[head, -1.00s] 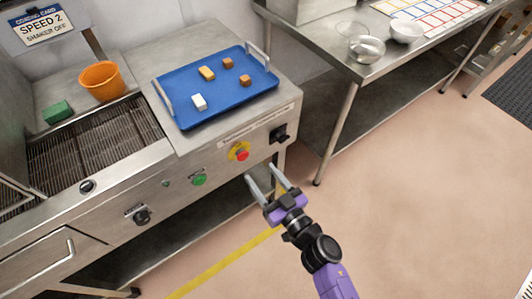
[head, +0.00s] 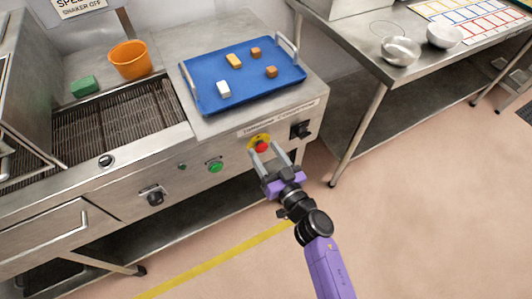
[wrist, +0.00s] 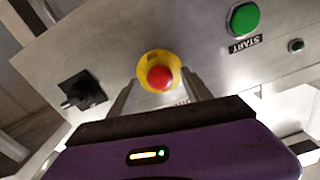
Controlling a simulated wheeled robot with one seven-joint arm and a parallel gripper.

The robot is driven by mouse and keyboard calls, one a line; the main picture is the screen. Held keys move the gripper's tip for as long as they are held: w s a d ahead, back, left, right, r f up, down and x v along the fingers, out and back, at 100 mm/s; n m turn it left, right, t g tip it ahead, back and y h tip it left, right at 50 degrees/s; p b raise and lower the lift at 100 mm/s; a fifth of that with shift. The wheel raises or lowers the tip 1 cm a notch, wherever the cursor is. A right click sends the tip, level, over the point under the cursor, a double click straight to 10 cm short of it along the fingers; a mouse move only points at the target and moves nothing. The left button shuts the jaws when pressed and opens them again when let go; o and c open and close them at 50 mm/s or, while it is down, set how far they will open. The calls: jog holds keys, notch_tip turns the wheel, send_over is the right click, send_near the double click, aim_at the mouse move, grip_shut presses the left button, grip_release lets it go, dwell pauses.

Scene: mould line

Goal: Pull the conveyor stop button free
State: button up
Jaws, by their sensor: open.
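The conveyor stop button (head: 261,146) is a red knob on a yellow round plate, set in the front panel of the steel machine. It also shows in the wrist view (wrist: 160,78), near the middle and beyond my fingers. My gripper (head: 268,152) is open in front of the panel, with its two fingers pointing at the button, one to each side of it in the picture. I cannot tell whether the fingertips reach around the knob. Nothing is between the fingers except the button behind or between their tips.
A green start button (head: 215,165) and a black switch (head: 300,129) flank the stop button on the panel. A blue tray (head: 205,107) with several small blocks sits on top. An orange bucket (head: 129,60) stands left. Open floor lies right.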

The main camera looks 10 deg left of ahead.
grip_shut()
dwell(1.4)
